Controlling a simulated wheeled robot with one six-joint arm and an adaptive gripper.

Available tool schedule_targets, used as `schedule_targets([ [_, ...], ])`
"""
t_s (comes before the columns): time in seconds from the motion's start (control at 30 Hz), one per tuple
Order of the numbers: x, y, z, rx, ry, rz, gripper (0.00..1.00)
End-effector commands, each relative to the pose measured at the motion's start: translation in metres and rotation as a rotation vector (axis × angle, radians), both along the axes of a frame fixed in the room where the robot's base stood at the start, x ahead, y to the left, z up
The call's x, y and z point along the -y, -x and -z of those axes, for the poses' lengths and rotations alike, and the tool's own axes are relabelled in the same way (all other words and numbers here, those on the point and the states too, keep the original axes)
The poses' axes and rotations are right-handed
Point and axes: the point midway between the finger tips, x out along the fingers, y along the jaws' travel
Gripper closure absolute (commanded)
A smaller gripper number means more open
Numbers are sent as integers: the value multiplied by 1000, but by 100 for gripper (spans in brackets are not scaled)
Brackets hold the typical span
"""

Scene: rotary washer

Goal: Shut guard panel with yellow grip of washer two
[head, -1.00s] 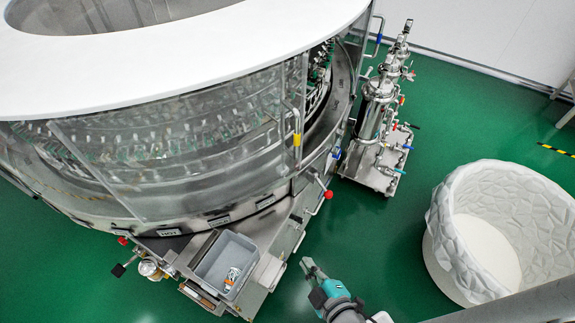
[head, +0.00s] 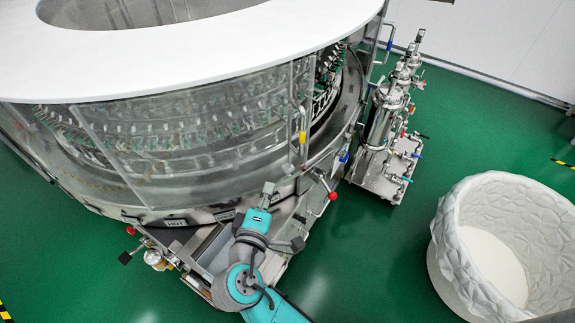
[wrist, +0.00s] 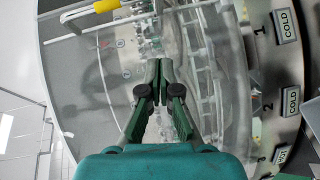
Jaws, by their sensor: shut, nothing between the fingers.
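The washer (head: 190,150) is a large round machine with clear guard panels under a white ring top. One clear guard panel (head: 250,108) carries an upright metal handle with a yellow grip (head: 302,137) at its right edge. Right of that edge, the inner rack shows uncovered through a gap. My gripper (head: 268,188) is shut and empty, in front of the washer's lower rim, below and left of the yellow grip. In the wrist view, my closed fingers (wrist: 160,72) point at the clear panel, and the yellow grip (wrist: 106,6) is at the top left, apart from them.
A red-knobbed lever (head: 332,195) sticks out right of my gripper. A grey bin (head: 205,240) is partly hidden by my arm. A pipework skid (head: 390,130) stands right of the washer. A white round tub (head: 500,235) stands farther right, with clear green floor between.

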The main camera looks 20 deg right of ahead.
Motion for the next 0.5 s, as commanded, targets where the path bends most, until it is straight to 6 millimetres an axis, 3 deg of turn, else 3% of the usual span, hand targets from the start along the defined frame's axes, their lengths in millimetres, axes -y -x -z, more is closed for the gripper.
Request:
schedule_targets([
  [0.17, 8, -11, 1, 0, 2, 5, 100],
  [0.5, 42, -60, 10, 0, 1, 6, 100],
])
